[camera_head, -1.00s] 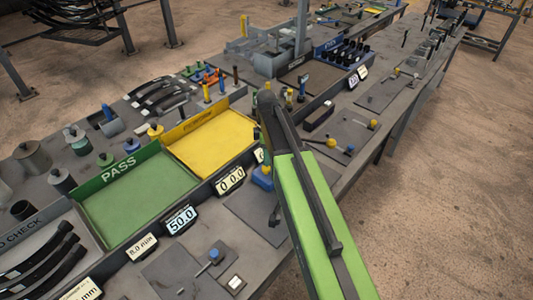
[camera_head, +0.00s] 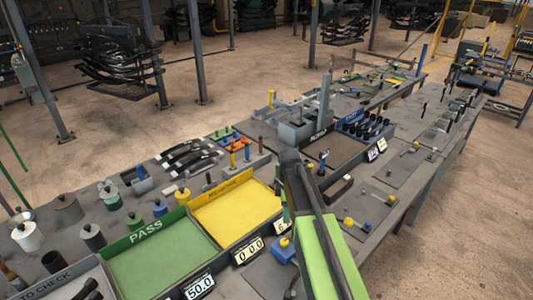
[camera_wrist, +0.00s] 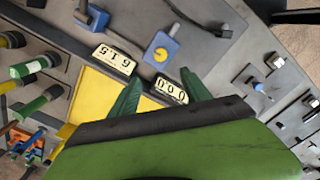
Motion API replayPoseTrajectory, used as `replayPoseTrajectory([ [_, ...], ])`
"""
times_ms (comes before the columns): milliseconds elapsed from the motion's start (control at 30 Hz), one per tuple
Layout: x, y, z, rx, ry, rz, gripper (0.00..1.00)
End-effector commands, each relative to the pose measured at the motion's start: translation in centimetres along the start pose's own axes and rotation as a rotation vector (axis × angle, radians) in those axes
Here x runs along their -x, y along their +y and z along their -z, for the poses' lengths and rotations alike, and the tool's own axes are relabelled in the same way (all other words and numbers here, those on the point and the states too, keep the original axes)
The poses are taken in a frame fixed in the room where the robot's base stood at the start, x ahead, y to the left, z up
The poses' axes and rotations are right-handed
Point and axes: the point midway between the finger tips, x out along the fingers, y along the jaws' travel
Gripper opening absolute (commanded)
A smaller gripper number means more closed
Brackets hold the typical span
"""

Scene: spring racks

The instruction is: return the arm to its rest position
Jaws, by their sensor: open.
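My arm reaches up from the lower right of the head view, with a light green link and a dark upper part, over the front edge of the long grey bench. My gripper (camera_wrist: 160,77) shows in the wrist view as two dark green fingers spread apart, with nothing between them. In that view the fingers lie over the bench's front edge, by two number displays, one (camera_wrist: 116,60) reading 615 upside down. In the head view the fingers are mostly hidden behind the arm.
A yellow tray (camera_head: 235,208) and a green PASS tray (camera_head: 155,255) lie left of my arm. A blue block with a yellow knob (camera_wrist: 160,47) sits near the fingers. A dark tray (camera_head: 333,146) stands behind the arm. Open floor (camera_head: 240,100) lies beyond the bench.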

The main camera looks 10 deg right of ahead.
Motion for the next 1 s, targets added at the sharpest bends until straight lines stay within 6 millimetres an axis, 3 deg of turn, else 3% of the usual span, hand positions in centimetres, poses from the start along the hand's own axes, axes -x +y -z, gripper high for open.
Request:
replayPoseTrajectory([
  [67,-0.9,0.0,0.0,0.000,0.000,0.000,0.56],
  [233,-6.2,-1.1,-0.1,0.000,0.000,0.000,0.56],
  [367,-10.5,-4.2,-0.6,-0.052,0.000,0.000,0.56],
  [500,-14.8,-8.6,-1.1,-0.327,0.000,0.000,0.56],
  [633,-16.3,-11.9,-1.6,-0.667,0.000,0.001,0.56],
  [733,-16.1,-13.8,-1.9,-0.935,0.000,0.001,0.56],
  [900,-15.8,-14.7,-2.0,-1.298,0.000,0.001,0.56],
  [1000,-15.8,-14.5,-2.1,-1.403,0.000,0.001,0.56],
])
